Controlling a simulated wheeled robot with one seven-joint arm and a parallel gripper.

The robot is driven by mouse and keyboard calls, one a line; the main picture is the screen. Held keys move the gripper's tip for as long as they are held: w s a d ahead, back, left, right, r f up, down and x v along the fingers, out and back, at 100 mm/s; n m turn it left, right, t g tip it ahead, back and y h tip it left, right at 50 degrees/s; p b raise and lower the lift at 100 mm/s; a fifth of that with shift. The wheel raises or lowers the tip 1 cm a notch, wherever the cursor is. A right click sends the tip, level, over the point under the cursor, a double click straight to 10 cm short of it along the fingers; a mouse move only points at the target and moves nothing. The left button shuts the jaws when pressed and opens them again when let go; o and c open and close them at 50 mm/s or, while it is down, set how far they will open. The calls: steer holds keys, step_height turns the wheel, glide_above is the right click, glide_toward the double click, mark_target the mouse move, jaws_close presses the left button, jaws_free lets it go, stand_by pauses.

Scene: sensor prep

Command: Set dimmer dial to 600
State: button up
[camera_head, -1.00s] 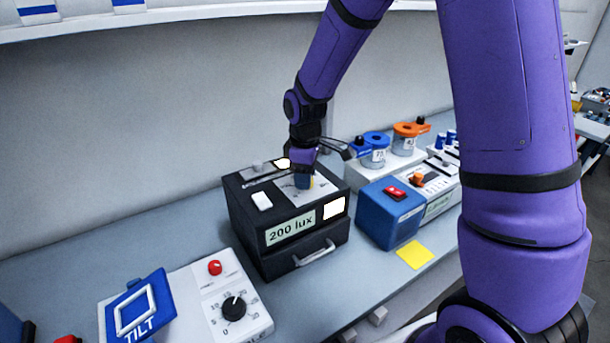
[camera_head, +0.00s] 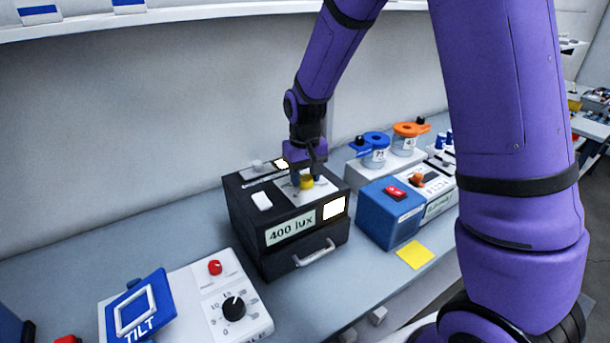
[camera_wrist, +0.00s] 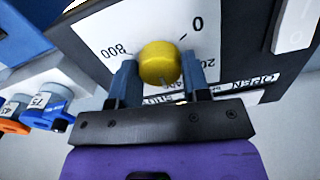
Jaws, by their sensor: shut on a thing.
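The dimmer dial is a yellow knob (camera_wrist: 159,64) on the white scale plate of a black box (camera_head: 262,215). It also shows in the head view (camera_head: 306,182). In the wrist view the scale marks 0 and 800 are readable, and part of a 200 mark shows; the rest is hidden by my gripper. The box's display (camera_head: 291,227) reads 400 lux. My gripper (camera_wrist: 160,75) is shut on the yellow knob, one blue finger on each side. I cannot make out the knob's pointer.
A blue box with a red switch (camera_head: 396,192) stands close on the right. Jars with blue (camera_head: 374,143) and orange (camera_head: 410,130) lids stand behind it. A white unit with a black dial (camera_head: 234,307) and a blue TILT plate (camera_head: 137,308) are at front left.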

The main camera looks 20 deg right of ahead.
mark_target(305, 178)
steer(key=m, duration=1.1)
steer(key=shift+m, duration=0.3)
stand_by(0.4)
steer(key=o, duration=0.9)
step_height(305, 178, up, 11)
steer(key=shift+f, duration=0.15)
